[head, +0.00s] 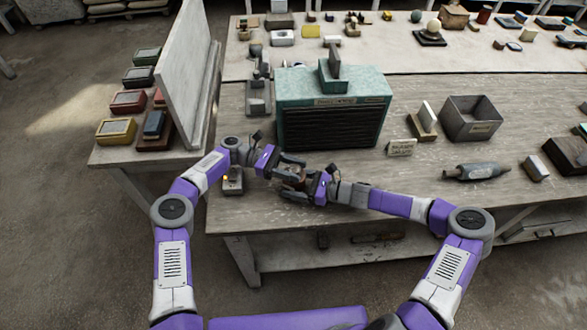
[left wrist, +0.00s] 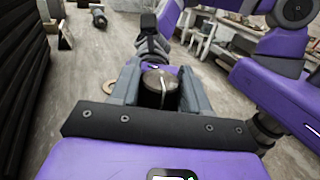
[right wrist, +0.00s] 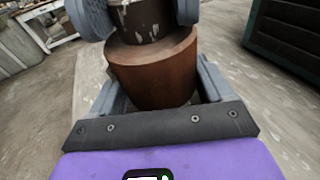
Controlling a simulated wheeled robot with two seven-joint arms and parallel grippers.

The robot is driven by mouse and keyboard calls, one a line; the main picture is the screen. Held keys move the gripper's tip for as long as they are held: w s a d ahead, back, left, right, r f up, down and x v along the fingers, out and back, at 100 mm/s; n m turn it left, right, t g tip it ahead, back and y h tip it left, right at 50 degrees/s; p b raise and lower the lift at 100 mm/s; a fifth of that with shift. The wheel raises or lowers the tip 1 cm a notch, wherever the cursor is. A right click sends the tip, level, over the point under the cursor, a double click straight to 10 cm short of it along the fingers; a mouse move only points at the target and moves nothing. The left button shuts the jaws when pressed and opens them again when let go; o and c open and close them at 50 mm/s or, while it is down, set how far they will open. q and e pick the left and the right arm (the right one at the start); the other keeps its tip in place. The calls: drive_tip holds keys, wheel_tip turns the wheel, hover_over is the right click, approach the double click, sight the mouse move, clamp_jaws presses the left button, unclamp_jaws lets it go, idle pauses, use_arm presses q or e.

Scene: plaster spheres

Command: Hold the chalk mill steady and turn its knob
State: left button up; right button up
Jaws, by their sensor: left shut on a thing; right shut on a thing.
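The chalk mill (head: 292,180) is small and partly hidden between my two grippers near the table's front edge. In the right wrist view its reddish-brown round body (right wrist: 155,68) sits between the fingers of my right gripper (right wrist: 155,95), which is shut on it. Its darker, paint-flecked upper part (right wrist: 140,20) is between the grey fingers of my left gripper. In the left wrist view my left gripper (left wrist: 158,95) is shut on this dark round part, the knob (left wrist: 158,88), which has a pale streak on top. In the head view my left gripper (head: 285,167) and right gripper (head: 308,185) meet at the mill.
A teal cabinet (head: 332,92) with a dark slatted front stands just behind the grippers. A grey bin (head: 472,118) and a dark bottle-shaped tool (head: 474,171) are to the right. An upright board (head: 178,75) edges the table's left.

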sight(294, 168)
use_arm(q)
drive_tip(key=shift+f+m+g+y, duration=0.25)
drive_tip(key=shift+m+g+y, duration=0.15)
drive_tip(key=shift+g, duration=0.1)
drive_tip(key=o, duration=0.9)
drive_tip(key=shift+w, duration=0.1)
drive_tip(key=shift+o, duration=0.2)
drive_tip(key=shift+r, duration=0.1)
wheel_tip(294, 168, up, 10)
drive_tip(key=shift+o, duration=0.2)
